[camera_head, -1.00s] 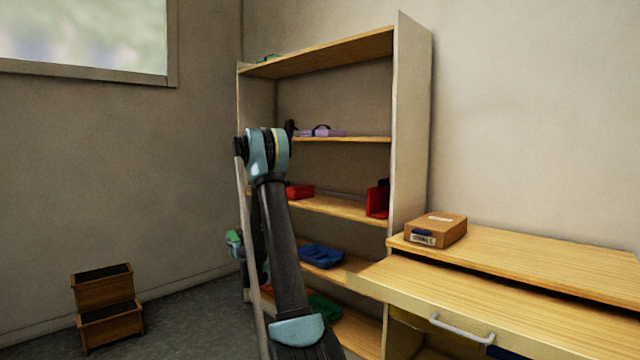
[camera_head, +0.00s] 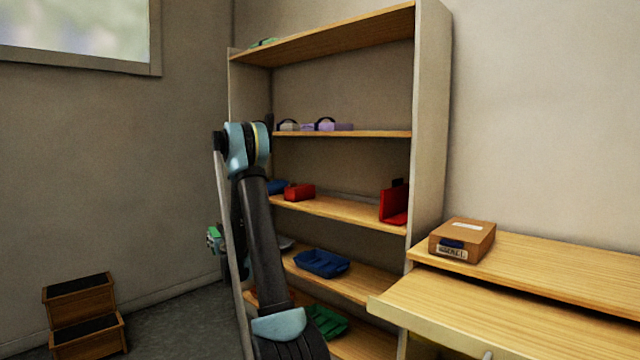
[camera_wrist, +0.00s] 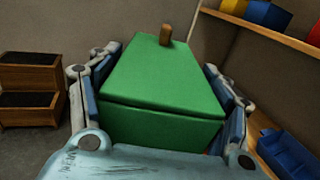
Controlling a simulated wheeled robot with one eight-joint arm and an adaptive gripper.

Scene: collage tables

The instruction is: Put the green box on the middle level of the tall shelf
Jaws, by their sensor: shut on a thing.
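The green box (camera_wrist: 160,85) has a small brown knob and lies between the two fingers of my gripper (camera_wrist: 160,65) in the wrist view, which is shut on it. In the head view only a small part of the green box (camera_head: 214,238) shows, left of my arm and outside the shelf's left side. The tall shelf (camera_head: 432,130) stands against the wall. Its middle level (camera_head: 345,209) holds a red box (camera_head: 299,192), a red open bin (camera_head: 394,204) and a partly hidden blue thing (camera_head: 277,187). My arm hides the shelf's left front.
Purple and grey cases sit one level above, a blue bin (camera_head: 321,262) one below, and a green bin (camera_head: 327,321) at the bottom. A wooden desk (camera_head: 540,270) with a brown box (camera_head: 462,240) stands right. Wooden steps (camera_head: 82,318) stand left. The middle level's centre is clear.

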